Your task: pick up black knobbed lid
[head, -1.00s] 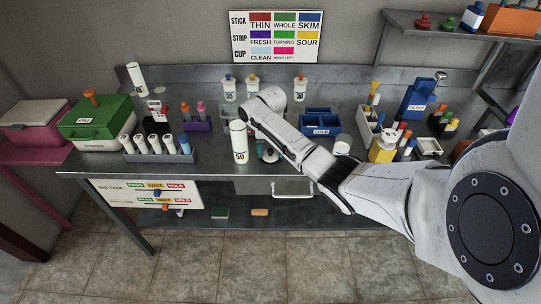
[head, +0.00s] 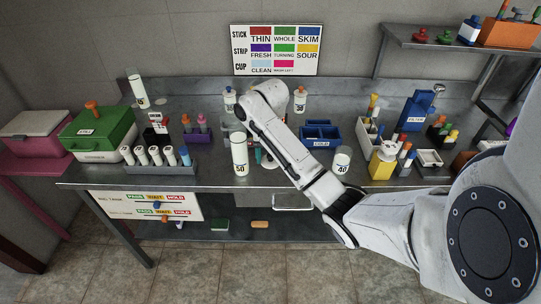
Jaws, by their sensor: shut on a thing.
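I cannot make out the black knobbed lid in the head view; it may be behind my arm. My forearm reaches over the middle of the bench, and its far end bends down behind itself. The forearm hides my gripper and whatever is between its fingers. A white cylinder marked 50 (head: 240,156) stands upright just left of the forearm. A small reddish and green thing (head: 259,155) shows between that cylinder and the forearm, too small to tell what it is.
A white cylinder marked 40 (head: 341,161) and a blue bin (head: 320,135) stand right of the forearm. A rack of white tubes (head: 160,163) and a green box (head: 97,130) are at left. Red and green knobbed pieces (head: 445,39) sit on the upper right shelf.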

